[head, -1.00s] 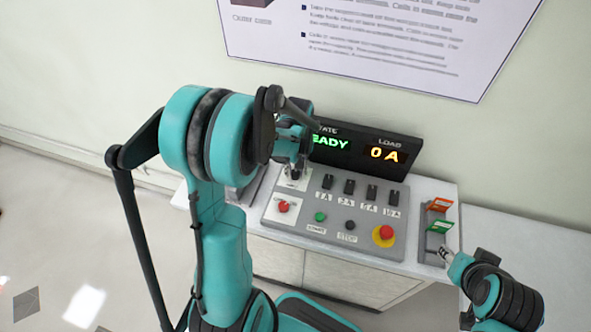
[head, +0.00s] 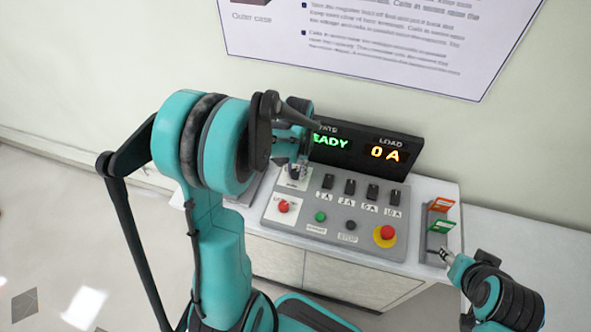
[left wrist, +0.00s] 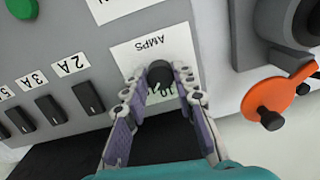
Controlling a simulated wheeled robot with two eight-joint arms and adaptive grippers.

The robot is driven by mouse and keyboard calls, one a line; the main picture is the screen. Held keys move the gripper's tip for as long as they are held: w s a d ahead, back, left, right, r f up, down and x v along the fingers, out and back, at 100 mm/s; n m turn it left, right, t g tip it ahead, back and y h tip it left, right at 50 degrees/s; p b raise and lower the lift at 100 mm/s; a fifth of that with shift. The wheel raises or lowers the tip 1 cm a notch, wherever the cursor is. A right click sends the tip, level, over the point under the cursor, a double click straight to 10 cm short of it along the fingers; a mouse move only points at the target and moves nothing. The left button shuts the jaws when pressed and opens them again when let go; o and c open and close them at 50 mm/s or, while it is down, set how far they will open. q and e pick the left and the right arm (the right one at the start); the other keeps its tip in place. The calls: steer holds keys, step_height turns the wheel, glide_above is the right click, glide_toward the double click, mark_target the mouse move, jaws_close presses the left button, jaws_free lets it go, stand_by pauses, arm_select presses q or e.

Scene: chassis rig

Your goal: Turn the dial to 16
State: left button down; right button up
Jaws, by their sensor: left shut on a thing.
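The dial is a small black round knob (left wrist: 159,72) on a white AMPS plate (left wrist: 128,55), which appears upside down in the left wrist view. My left gripper (left wrist: 158,84) is shut on the dial, one finger on each side. A pale mark shows on the knob, but its scale is mostly hidden by the fingers, so I cannot read the setting. In the head view the left gripper (head: 296,168) hides most of the dial at the panel's upper left. My right gripper (head: 444,254) is by the card tray; its jaws are too small to read.
The grey panel (head: 340,241) holds several black switches (head: 349,187), a green button (head: 320,217), a dark STOP button (head: 351,225) and a red emergency button (head: 386,233). The display (head: 384,153) behind reads READY and 0 A. An orange part (left wrist: 272,92) is beside the dial plate.

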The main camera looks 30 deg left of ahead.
mark_target(297, 173)
arm_select(q)
steer(key=shift+m, duration=0.3)
steer(key=c, duration=1.2)
jaws_free()
steer(key=shift+r, duration=0.1)
step_height(297, 173, up, 12)
steer(key=shift+d, duration=0.15)
steer(key=shift+d, duration=0.1)
steer(key=s+d+m+t, duration=0.1)
steer(key=s+d+t, duration=0.6)
steer(key=s+d, duration=0.3)
steer(key=shift+s+d+r+b, duration=0.2)
steer(key=shift+s+r+b, duration=0.15)
steer(key=shift+s, duration=0.25)
